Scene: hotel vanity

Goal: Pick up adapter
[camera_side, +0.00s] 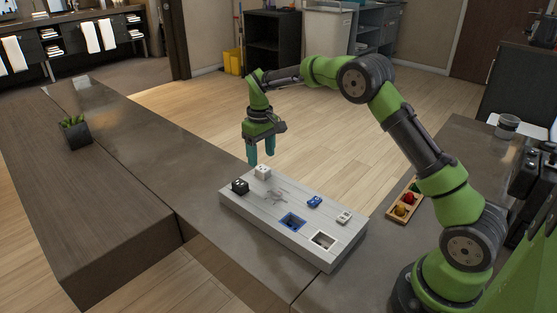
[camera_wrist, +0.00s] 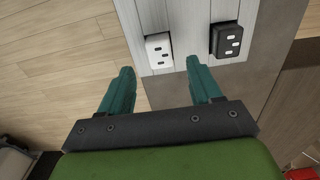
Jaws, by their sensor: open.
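A white adapter (camera_side: 262,172) with dark slots stands at the far left end of a pale grey board. It also shows in the wrist view (camera_wrist: 158,50). A black adapter (camera_side: 239,186) sits beside it, and shows to its right in the wrist view (camera_wrist: 225,40). My gripper (camera_side: 261,158) is open, with its teal fingers pointing down above that end of the board. In the wrist view, the white adapter shows between and beyond my fingertips (camera_wrist: 160,70), while the black one lies outside the right finger. Nothing is between the fingers.
The board (camera_side: 255,212) also carries a small blue piece (camera_side: 314,201), a small white piece (camera_side: 344,217), a blue-framed opening (camera_side: 292,222) and a white-framed opening (camera_side: 323,240). A wooden tray (camera_side: 391,214) with coloured items lies to the right. A potted plant (camera_side: 74,131) stands far left.

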